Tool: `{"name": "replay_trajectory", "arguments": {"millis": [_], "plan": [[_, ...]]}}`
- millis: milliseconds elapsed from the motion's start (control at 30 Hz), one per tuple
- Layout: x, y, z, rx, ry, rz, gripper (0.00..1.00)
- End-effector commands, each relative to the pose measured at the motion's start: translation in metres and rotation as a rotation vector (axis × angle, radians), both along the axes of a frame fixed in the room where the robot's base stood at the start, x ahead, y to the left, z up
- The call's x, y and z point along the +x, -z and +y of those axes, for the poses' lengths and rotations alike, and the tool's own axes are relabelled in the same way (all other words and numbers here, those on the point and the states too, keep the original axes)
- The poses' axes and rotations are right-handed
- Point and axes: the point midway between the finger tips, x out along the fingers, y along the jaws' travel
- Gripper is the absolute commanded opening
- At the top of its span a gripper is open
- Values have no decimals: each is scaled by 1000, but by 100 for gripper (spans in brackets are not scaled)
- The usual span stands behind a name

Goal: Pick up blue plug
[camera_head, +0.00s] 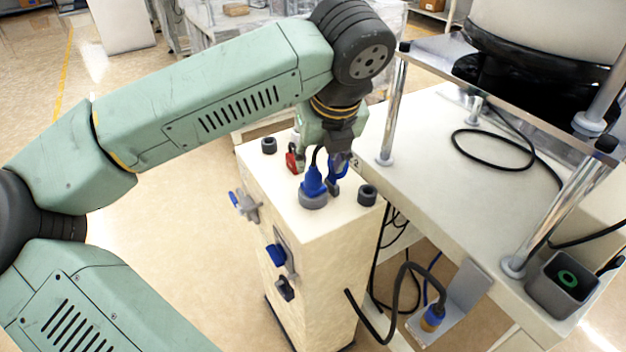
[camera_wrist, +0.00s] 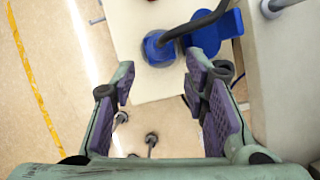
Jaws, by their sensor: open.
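The blue plug (camera_head: 313,182) stands in a grey round socket (camera_head: 314,201) on top of a cream cabinet (camera_head: 262,170), with a black cable rising from it. In the wrist view, the plug (camera_wrist: 157,48) lies just beyond the fingertips, roughly centred between them. A blue flap (camera_wrist: 212,34) is beside it on the right. My gripper (camera_wrist: 158,78) is open with purple pads and nothing between them. In the head view, my gripper (camera_head: 325,150) is just above and behind the plug, partly overlapping the cable and flap.
A red item (camera_head: 292,160) and black round knobs (camera_head: 367,193) are on the cabinet top. Blue-handled switches (camera_head: 276,256) stick out of its front. A white table (camera_head: 430,190) with metal posts stands close on the right. Floor is clear on the left.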

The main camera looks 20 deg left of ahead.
Motion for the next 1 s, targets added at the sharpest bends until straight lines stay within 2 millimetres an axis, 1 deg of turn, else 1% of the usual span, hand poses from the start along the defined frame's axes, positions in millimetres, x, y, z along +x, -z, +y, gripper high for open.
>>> {"name": "replay_trajectory", "arguments": {"millis": [100, 267, 500, 600, 833, 1000], "plan": [[4, 11, 2, -1, 3, 0, 41], [8, 20, 5, -3, 4, 0, 41], [20, 52, 15, -4, 6, 1, 41], [22, 59, 17, -2, 6, 0, 41], [23, 61, 17, -2, 7, -2, 41], [23, 61, 17, -2, 7, -2, 30]]}}
